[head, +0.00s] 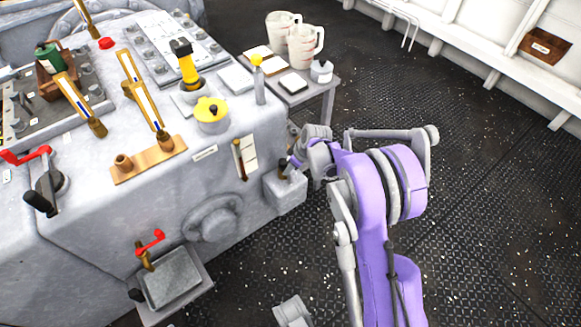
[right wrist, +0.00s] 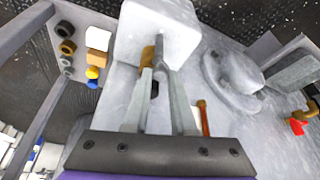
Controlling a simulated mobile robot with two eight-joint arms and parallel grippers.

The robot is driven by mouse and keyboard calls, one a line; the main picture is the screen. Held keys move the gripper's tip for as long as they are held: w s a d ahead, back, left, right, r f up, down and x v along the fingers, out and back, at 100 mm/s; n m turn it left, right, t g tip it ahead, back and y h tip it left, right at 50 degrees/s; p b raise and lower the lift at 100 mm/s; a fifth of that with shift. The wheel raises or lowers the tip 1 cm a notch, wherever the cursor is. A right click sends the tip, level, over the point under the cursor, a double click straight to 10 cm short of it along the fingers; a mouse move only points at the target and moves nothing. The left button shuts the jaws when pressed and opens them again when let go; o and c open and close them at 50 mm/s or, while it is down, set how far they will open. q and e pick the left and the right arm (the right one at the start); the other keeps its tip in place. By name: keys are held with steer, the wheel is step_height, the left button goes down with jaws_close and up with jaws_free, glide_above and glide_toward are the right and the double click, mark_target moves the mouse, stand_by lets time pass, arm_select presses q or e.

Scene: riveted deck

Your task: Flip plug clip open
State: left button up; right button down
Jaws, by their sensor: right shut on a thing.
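A grey plug box (head: 287,193) sticks out of the lower right side of the big grey console. A small brown-gold clip (head: 282,168) with a dark part sits on top of it. My right gripper (head: 293,163) reaches it from the right, partly hidden by its purple arm. In the right wrist view, the two fingers (right wrist: 158,75) close in on a grey piece beside the gold clip (right wrist: 147,57), against the pale box (right wrist: 158,28). The fingers hide part of the clip, and its exact angle is hard to tell.
A brown lever (head: 240,160) is on the console side just left of the box. A round grey hub (head: 212,218) and a red-handled valve (head: 150,243) are lower left. A side table (head: 327,84) with jugs stands behind. The deck right is clear.

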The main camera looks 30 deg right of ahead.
steer(key=shift+d+r+n+y+p, duration=0.1)
steer(key=shift+n+y+p, duration=0.45)
steer(key=shift+n, duration=0.65)
steer(key=shift+n+g+y+p, duration=0.25)
steer(key=shift+n+g+p, duration=0.25)
steer(key=shift+n, duration=0.9)
steer(key=c, duration=0.7)
jaws_free()
steer(key=shift+c, duration=0.2)
steer(key=shift+d, duration=0.1)
steer(key=p+v, duration=0.2)
steer(key=v, duration=0.8)
steer(key=shift+r+p, duration=0.3)
